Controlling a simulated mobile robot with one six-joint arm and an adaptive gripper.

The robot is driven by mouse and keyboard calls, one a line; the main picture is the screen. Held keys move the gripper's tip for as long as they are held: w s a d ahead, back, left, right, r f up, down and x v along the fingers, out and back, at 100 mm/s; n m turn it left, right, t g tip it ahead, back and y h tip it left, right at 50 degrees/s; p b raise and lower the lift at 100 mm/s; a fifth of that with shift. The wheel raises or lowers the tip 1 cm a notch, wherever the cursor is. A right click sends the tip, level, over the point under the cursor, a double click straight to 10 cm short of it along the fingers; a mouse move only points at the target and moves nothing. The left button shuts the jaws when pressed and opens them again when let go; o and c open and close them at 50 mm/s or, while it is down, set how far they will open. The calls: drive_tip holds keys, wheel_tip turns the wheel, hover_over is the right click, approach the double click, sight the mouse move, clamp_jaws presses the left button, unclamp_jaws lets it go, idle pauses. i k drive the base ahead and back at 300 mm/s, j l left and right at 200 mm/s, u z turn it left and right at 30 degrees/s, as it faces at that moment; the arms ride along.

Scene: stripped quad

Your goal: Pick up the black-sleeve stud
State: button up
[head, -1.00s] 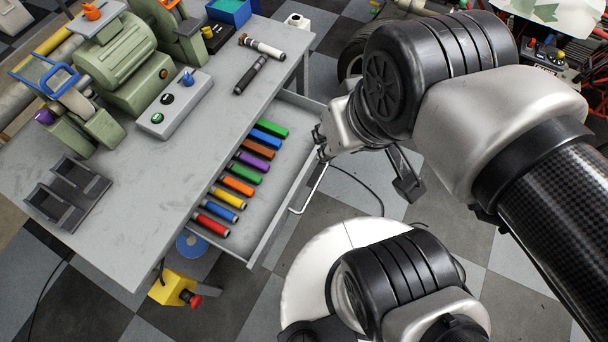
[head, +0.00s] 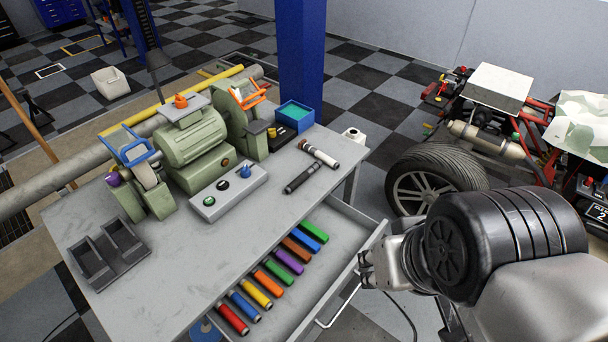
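The black-sleeve stud (head: 304,180) lies on the grey bench top near its right edge, behind the open drawer. A similar stud with a white sleeve (head: 321,154) lies just beyond it. My gripper (head: 364,269) is at the front of the open drawer (head: 345,262), by the far end of its handle (head: 338,308), well to the right of and nearer than the black stud. Its fingers are small and seen side-on, so their opening and any touch on the handle cannot be told.
Several coloured cylinders (head: 271,284) lie in the drawer. A green bench grinder (head: 190,150), a grey control box (head: 228,192) and a black two-slot holder (head: 108,250) stand on the bench. A blue bin (head: 294,116) sits at the back. A wheeled vehicle (head: 438,188) is at right.

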sight(305, 176)
drive_tip(key=i+l+u, duration=0.4)
drive_tip(key=l, duration=0.25)
drive_tip(key=i+l+u, duration=0.2)
drive_tip(key=l, duration=0.15)
drive_tip(key=l+u, duration=0.25)
drive_tip(key=i+l+u, duration=0.2)
drive_tip(key=l, duration=0.35)
drive_tip(key=i+l, duration=0.1)
drive_tip(key=i, duration=0.2)
drive_tip(key=u, duration=0.05)
